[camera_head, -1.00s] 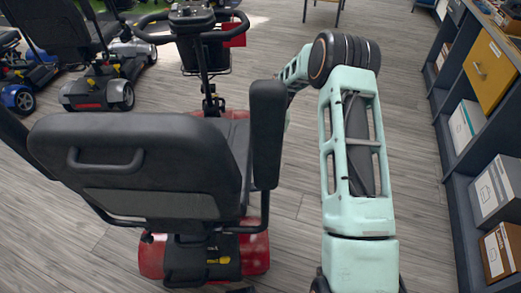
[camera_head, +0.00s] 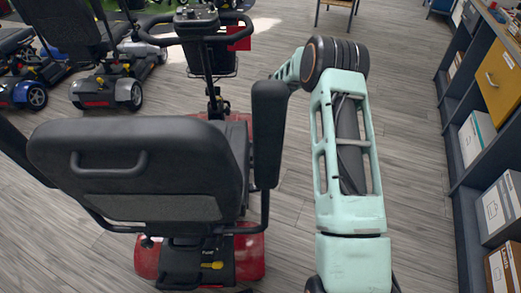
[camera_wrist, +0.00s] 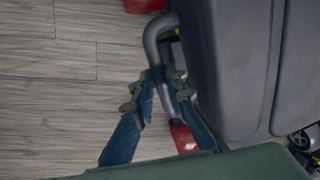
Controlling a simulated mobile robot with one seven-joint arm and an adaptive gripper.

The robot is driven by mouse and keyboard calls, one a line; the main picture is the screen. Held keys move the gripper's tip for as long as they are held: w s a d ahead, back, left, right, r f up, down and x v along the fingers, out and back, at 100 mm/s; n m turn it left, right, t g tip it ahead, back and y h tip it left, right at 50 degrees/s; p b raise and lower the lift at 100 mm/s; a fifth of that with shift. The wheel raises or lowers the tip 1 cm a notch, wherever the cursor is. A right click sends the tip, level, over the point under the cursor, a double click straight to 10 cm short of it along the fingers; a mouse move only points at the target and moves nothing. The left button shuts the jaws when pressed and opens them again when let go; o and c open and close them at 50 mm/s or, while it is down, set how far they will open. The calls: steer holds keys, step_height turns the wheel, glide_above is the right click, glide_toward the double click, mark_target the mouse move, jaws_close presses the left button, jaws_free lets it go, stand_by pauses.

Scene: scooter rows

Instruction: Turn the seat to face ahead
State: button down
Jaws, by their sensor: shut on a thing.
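The black seat (camera_head: 140,205) of a red scooter (camera_head: 250,252) shows from behind in the head view. Its backrest sits left of the line from the red base to the handlebar, so the seat looks turned somewhat to the right. My gripper (camera_wrist: 166,88) shows in the wrist view with its blue fingers on either side of a curved grey bar (camera_wrist: 150,40). It is shut on this bar, beside the dark seat part (camera_wrist: 235,60). In the head view my gripper is hidden behind the right armrest (camera_head: 268,130).
The handlebar column (camera_head: 208,65) with a basket stands beyond the seat. Other scooters (camera_head: 105,85) are parked at the far left. Wooden floor between my arm and the shelves is clear.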

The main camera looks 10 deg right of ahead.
steer(key=c, duration=2.2)
jaws_free()
step_height(320, 180, up, 12)
steer(key=d, duration=0.2)
steer(key=shift+s+d, duration=0.15)
steer(key=shift+s, duration=0.1)
steer(key=shift+f, duration=0.1)
